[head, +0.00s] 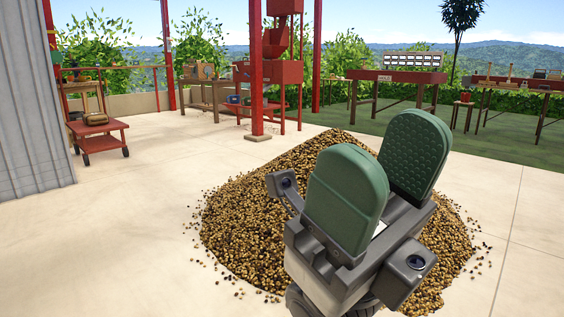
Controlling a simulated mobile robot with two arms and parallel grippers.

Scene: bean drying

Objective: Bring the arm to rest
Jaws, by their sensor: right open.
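My right gripper (382,178) fills the lower right of the head view, with its two green padded fingers pointing up. The fingers stand apart with a gap between them, and nothing shows between them. The gripper is in front of a wide pile of brown beans (245,225) on the floor and hides part of it. My left gripper is not in view.
A red post (257,80) and a red machine (275,65) stand beyond the pile. A red cart (98,137) is at the left, by a grey corrugated wall (30,110). Tables (400,77) line the back. Pale floor (120,230) is clear at left.

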